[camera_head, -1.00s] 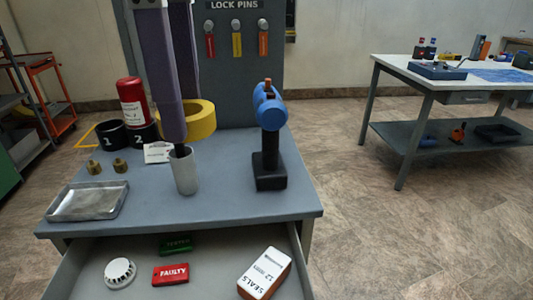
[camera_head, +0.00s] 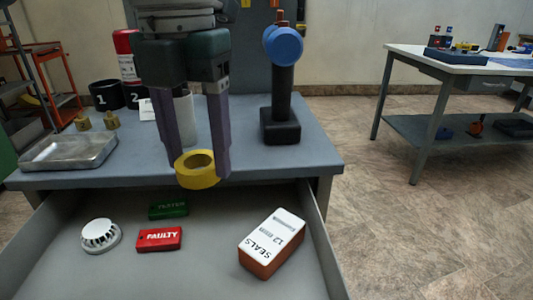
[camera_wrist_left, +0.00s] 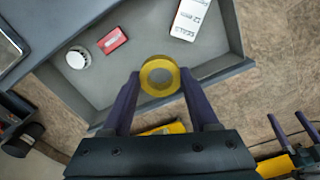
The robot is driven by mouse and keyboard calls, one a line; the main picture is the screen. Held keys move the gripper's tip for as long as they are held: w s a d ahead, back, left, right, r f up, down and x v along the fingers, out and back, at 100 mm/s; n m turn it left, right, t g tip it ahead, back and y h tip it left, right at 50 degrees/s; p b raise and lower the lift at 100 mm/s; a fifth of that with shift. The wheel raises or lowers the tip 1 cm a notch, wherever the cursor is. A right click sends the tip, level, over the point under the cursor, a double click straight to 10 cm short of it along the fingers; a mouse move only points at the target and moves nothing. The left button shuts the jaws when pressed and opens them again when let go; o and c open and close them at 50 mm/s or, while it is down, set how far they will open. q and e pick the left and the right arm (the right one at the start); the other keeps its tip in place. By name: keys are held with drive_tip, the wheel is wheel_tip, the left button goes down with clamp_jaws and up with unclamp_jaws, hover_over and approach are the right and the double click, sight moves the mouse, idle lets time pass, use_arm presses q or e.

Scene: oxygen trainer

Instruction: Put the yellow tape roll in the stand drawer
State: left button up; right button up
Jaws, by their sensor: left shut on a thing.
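The yellow tape roll (camera_head: 197,169) is held between the two purple fingers of my left gripper (camera_head: 199,172), near the stand's front edge in the head view. In the left wrist view my left gripper (camera_wrist_left: 160,80) is shut on the tape roll (camera_wrist_left: 160,91), which shows against the grey drawer floor below. The stand drawer (camera_head: 200,262) is pulled open under the stand top. In it lie a white round detector (camera_head: 100,235), a red FAULTY tag (camera_head: 159,239), a green TESTER tag (camera_head: 169,208) and a SEALS box (camera_head: 272,243).
On the stand top (camera_head: 240,160) are a metal tray (camera_head: 70,150), two brass fittings, black numbered cups (camera_head: 106,95), a grey cup (camera_head: 184,118) and a blue-headed black post (camera_head: 282,90). The drawer's middle front floor is clear. A white-topped table (camera_head: 450,65) stands at right.

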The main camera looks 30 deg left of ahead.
use_arm(q)
drive_tip(key=b, duration=0.4)
hover_over(218, 270)
wheel_tip(218, 270, down, 15)
drive_tip(key=shift+r, duration=0.15)
drive_tip(key=shift+f+b, duration=0.6)
drive_tip(key=shift+f, duration=1.35)
drive_tip(key=shift+f, duration=0.2)
drive_tip(key=o, duration=1.3)
drive_tip(key=shift+r, duration=0.1)
wheel_tip(218, 270, up, 12)
drive_tip(key=p, duration=0.3)
drive_tip(key=shift+r+p, duration=0.15)
drive_tip(key=shift+p, duration=0.25)
